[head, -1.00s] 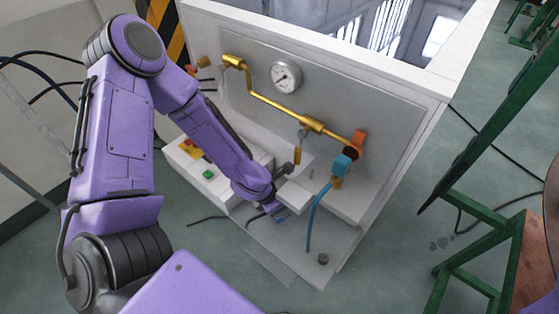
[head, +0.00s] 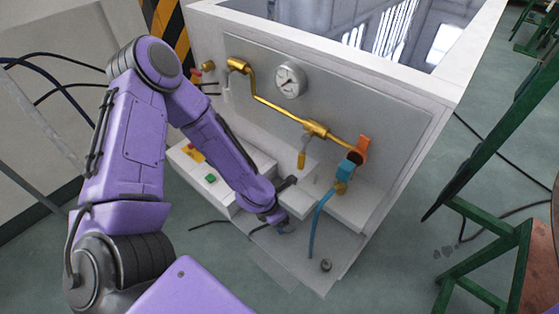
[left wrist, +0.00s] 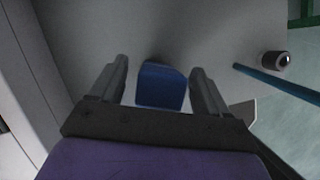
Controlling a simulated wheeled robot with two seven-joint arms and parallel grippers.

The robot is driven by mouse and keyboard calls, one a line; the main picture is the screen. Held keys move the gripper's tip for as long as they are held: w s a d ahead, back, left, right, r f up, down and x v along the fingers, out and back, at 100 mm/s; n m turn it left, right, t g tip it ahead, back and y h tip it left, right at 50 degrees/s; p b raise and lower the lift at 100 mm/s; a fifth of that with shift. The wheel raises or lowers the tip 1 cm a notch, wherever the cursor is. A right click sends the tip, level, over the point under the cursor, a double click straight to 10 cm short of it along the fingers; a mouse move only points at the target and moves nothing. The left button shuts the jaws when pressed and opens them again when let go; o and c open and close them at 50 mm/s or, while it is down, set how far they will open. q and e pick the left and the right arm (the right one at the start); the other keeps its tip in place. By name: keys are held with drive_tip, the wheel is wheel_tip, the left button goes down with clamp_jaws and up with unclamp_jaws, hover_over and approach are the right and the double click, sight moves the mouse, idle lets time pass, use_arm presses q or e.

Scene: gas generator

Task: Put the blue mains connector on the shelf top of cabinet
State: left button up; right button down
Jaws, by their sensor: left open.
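The blue mains connector (left wrist: 161,86) sits on the grey lower surface of the cabinet, between the two fingers of my left gripper (left wrist: 159,74) in the left wrist view. The fingers are apart, with a gap visible on each side of the connector. In the head view my left gripper (head: 284,222) is low at the cabinet's front, and the connector is mostly hidden by it. The white cabinet (head: 408,205) has a white top rim (head: 345,47) around a reflective top face. My right gripper is not in view.
The cabinet's front carries a gauge (head: 290,79), a yellow pipe (head: 283,112), an orange handle (head: 362,147) and a blue hose (head: 318,222). A control box with a green button (head: 210,178) is left of my gripper. A green metal frame (head: 489,145) stands at the right.

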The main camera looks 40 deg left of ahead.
use_arm(q)
drive_tip(key=p+v, duration=0.3)
drive_tip(key=v, duration=0.9)
